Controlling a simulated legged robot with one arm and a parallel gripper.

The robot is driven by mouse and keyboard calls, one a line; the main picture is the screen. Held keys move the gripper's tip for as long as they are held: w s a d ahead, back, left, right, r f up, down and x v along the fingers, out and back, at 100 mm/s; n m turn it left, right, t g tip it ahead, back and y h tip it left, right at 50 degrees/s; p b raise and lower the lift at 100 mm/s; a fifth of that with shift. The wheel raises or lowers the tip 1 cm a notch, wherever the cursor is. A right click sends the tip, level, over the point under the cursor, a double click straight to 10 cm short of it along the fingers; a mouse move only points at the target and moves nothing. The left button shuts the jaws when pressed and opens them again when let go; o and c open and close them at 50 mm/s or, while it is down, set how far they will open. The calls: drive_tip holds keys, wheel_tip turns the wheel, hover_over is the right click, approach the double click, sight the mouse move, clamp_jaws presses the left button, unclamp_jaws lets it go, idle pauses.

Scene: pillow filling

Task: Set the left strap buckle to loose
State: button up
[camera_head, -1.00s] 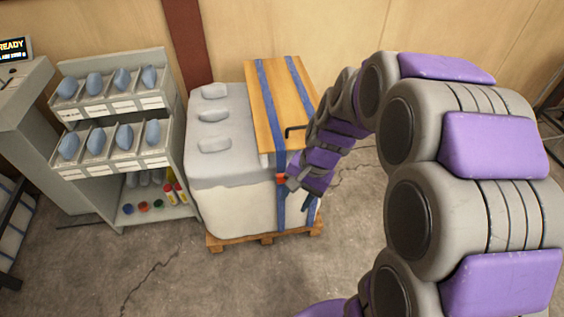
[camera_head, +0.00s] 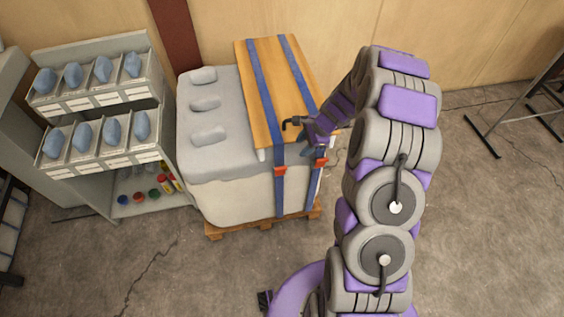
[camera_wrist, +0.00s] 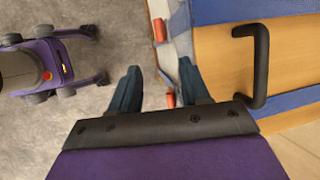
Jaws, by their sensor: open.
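Two blue straps run over a wooden board (camera_head: 273,90) and down the front of a grey block. The left strap (camera_head: 279,200) has a red buckle (camera_head: 280,171) on the front face; it also shows at the top of the wrist view (camera_wrist: 159,30). The right strap's red buckle (camera_head: 321,161) shows lower in the wrist view (camera_wrist: 170,99). My gripper (camera_head: 312,150) is open and empty, its fingers apart in the wrist view (camera_wrist: 160,85). It is up and right of the left buckle, near the right one. The buckles' settings cannot be told.
A black handle (camera_head: 294,122) stands on the board close to my gripper; it is large in the wrist view (camera_wrist: 258,65). The grey block (camera_head: 215,140) sits on a wooden pallet (camera_head: 232,230). A shelf of blue pieces (camera_head: 98,150) stands left. The front floor is open.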

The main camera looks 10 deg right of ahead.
sight(281, 168)
drive_tip(key=b+x, duration=0.4)
drive_tip(key=x, duration=1.3)
drive_tip(key=shift+s+b, duration=0.1)
drive_tip(key=shift+b, duration=0.3)
drive_tip(key=shift+c, duration=0.3)
clamp_jaws()
